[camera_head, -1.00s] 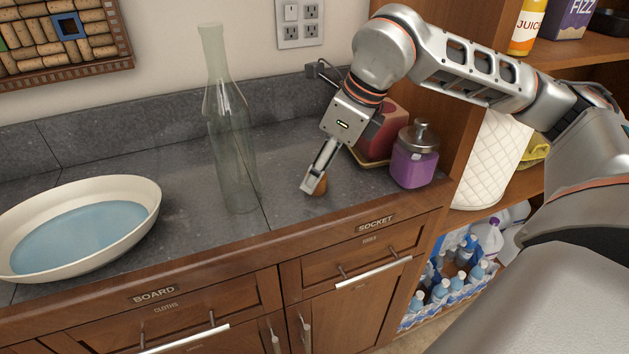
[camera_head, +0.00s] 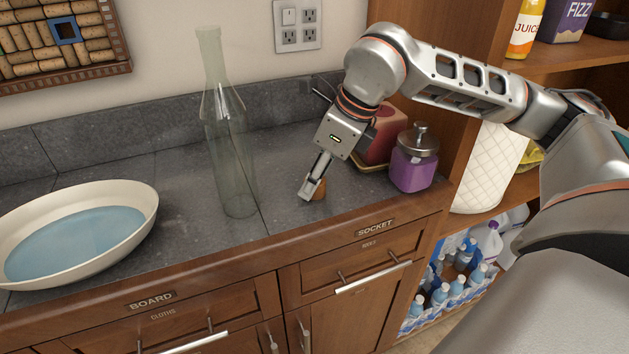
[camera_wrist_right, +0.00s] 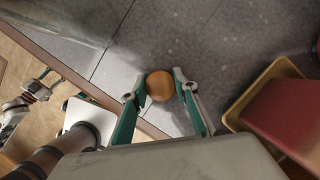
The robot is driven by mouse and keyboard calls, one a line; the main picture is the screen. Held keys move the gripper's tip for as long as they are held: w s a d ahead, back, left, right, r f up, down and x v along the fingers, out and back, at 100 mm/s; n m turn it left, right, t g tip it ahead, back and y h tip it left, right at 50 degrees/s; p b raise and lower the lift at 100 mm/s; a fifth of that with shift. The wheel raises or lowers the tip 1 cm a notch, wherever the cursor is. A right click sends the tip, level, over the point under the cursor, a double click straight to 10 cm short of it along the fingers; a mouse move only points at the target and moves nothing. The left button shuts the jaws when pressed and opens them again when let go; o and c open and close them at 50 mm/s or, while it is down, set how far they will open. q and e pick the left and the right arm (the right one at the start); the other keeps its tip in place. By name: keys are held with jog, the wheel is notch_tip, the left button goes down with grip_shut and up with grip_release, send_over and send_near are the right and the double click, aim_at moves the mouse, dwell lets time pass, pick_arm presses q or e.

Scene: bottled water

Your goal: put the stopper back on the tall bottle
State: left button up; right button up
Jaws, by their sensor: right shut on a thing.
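The tall clear glass bottle (camera_head: 231,150) stands upright on the grey counter in the head view, with its mouth (camera_head: 208,33) open. The brown stopper (camera_head: 320,187) is at the counter's front part, right of the bottle. My right gripper (camera_head: 309,193) is shut on the stopper, low near the counter. In the right wrist view the round stopper (camera_wrist_right: 160,86) sits between the two fingertips. I cannot tell whether the stopper still touches the counter.
A white bowl (camera_head: 140,193) with a blue inside is at the left. A purple jar (camera_head: 412,172) and a red block-like thing on a tray (camera_head: 383,140) stand just right of my gripper. The counter between bottle and gripper is clear.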

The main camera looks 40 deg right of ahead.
notch_tip(320, 180, up, 20)
jog(key=p, duration=0.4)
dwell(0.3)
